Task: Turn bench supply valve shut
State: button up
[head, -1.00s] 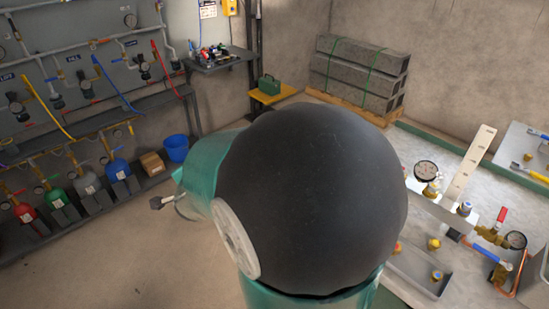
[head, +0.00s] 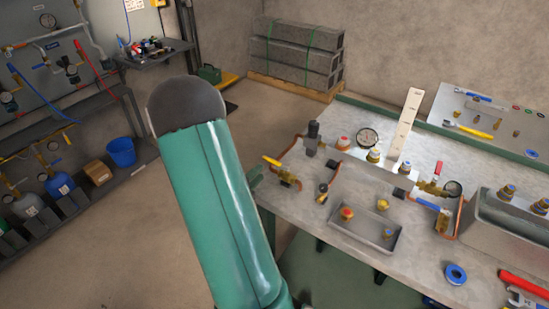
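Three lever valves sit on the grey workbench (head: 300,215) to the right in the head view. One has a yellow lever (head: 272,161) on a brass body (head: 288,180) near the bench's left side. One has a red lever (head: 437,169) beside a dark-faced gauge (head: 453,189). One has a blue lever (head: 427,204) near a copper pipe. I cannot tell from the picture which is the bench supply valve. My green arm rises at the centre, left of the bench. My gripper is not in view.
A blue bucket (head: 121,152) stands by the left rack. The floor between is clear.

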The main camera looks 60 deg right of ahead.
aim_at(270, 162)
jog(key=d, duration=0.3)
jog(key=s+d, duration=0.1)
jog(key=d, duration=0.6)
jog(key=shift+s, duration=0.25)
jog(key=shift+c, duration=0.4)
grip_shut()
